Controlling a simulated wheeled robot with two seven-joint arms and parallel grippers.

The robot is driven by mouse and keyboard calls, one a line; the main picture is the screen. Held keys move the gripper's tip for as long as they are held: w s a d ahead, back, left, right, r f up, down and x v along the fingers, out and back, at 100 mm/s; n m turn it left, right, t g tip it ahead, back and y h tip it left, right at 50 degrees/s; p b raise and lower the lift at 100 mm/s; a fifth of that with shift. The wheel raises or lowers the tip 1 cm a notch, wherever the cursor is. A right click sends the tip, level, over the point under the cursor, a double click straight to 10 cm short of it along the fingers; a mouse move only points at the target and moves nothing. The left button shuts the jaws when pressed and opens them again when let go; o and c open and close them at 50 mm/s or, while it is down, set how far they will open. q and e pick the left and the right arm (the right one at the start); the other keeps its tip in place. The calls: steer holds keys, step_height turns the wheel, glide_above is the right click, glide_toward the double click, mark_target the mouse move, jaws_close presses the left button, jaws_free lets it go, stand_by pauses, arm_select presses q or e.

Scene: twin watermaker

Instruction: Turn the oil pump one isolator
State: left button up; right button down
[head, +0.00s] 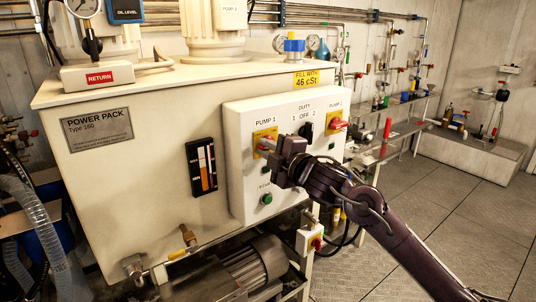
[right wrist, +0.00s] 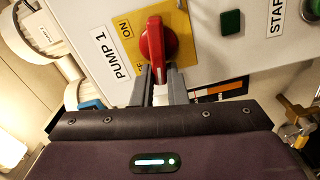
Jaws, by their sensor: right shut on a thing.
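The pump one isolator is a red rotary handle (right wrist: 153,45) on a yellow plate (right wrist: 184,24), beside the label PUMP 1. In the right wrist view the handle's long grip points down the picture, between my fingers. The word ON shows on the plate, and another marking is mostly hidden by a finger. My right gripper (right wrist: 158,80) is shut on the handle's lower end. In the head view the right gripper (head: 271,150) reaches the yellow plate (head: 264,133) from the right and hides most of the handle. My left gripper is not in view.
The white control box (head: 238,165) also carries a PUMP 2 isolator (head: 337,124), a duty switch (head: 304,129) and a green button (head: 267,198). It is fixed to the cream power pack tank (head: 110,175). Open floor (head: 455,215) lies to the right.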

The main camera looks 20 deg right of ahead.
steer(key=shift+f+n+b, duration=0.35)
steer(key=shift+n+b, duration=0.35)
steer(key=shift+n, duration=0.4)
steer(key=c, duration=1.4)
jaws_free()
steer(key=shift+c, duration=0.2)
